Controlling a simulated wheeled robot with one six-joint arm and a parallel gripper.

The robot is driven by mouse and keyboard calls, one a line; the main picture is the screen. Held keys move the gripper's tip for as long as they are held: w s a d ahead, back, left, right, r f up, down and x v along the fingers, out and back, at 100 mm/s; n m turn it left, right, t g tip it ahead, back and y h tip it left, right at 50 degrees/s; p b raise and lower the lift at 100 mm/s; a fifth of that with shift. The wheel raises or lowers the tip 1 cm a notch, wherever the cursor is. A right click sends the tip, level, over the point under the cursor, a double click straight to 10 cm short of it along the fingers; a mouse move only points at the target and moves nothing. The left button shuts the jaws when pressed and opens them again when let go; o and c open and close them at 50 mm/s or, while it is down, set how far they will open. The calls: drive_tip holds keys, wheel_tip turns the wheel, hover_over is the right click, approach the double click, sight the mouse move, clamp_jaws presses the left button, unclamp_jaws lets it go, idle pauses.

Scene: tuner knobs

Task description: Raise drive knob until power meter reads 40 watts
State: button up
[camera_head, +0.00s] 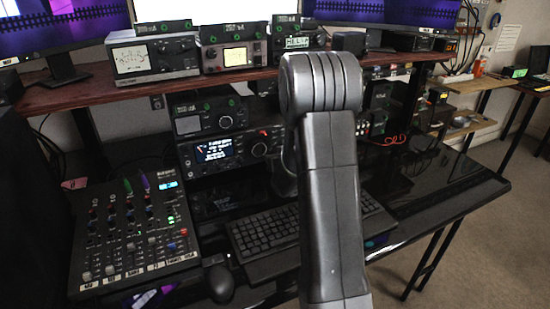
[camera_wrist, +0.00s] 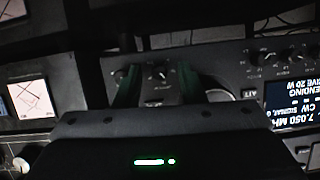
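My gripper (camera_wrist: 158,84) shows in the wrist view with its two dark fingers apart. A small dark knob (camera_wrist: 158,72) with a pale pointer mark sits between them on the radio's front panel. The fingers seem to stand beside the knob with a gap; its label is not readable. The wrist picture is upside down. The radio's display (camera_wrist: 291,103) reads 7.050 MHz, CW, sending, and a partly cut line ending in 20 W. A white meter face (camera_wrist: 31,97) with crossing lines is at left. In the head view my arm hides the gripper; the radio display (camera_head: 212,150) is lit.
More small knobs (camera_wrist: 290,55) line the panel near the display. In the head view, several boxes with meters, such as one (camera_head: 152,57) at left, stand on the wooden shelf (camera_head: 90,91). A mixer (camera_head: 135,235), keyboard (camera_head: 265,229) and mouse (camera_head: 220,283) lie on the desk.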

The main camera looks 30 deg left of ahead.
drive_tip(key=p+v, duration=0.1)
drive_tip(key=v, duration=1.2)
drive_tip(key=shift+s+d, duration=0.3)
idle(0.5)
drive_tip(key=b+x, duration=0.1)
drive_tip(key=x, duration=1.3)
drive_tip(key=shift+r, duration=0.15)
